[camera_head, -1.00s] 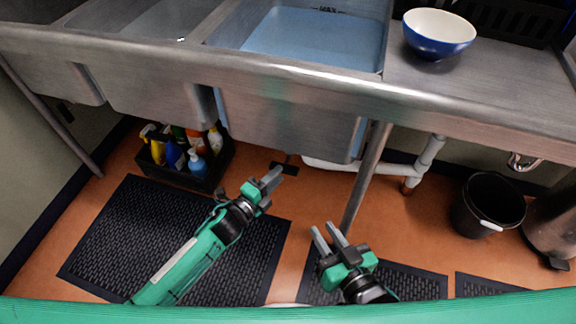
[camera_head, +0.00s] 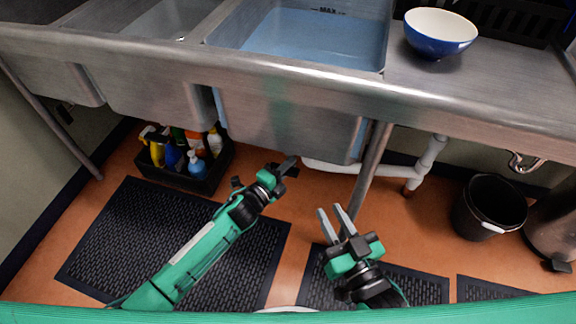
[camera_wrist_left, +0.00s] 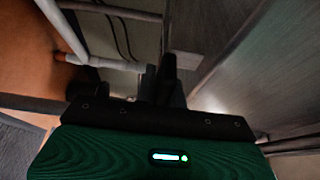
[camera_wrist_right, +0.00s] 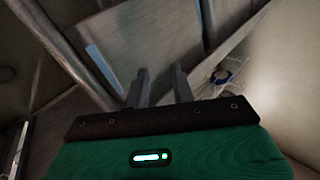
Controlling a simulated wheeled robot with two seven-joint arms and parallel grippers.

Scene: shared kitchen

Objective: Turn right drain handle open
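The right drain handle is not clearly visible in any view. The right sink basin (camera_head: 318,40) holds bluish water, and its outer wall (camera_head: 290,125) hangs below the steel front edge. My left gripper (camera_head: 285,167) is just under that basin in the head view, its fingers dark in shadow. In the left wrist view its fingers (camera_wrist_left: 157,84) are close together with nothing seen between them. My right gripper (camera_head: 336,220) is lower and to the right, in front of the sink leg, fingers apart and empty. Its fingers also show apart in the right wrist view (camera_wrist_right: 160,88).
A sink leg (camera_head: 369,175) stands between my grippers and the white drain pipe (camera_head: 425,160). A black caddy of bottles (camera_head: 190,178) sits on the floor at left. A black bin (camera_head: 487,208) is at right. A blue and white bowl (camera_head: 438,35) stands on the counter.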

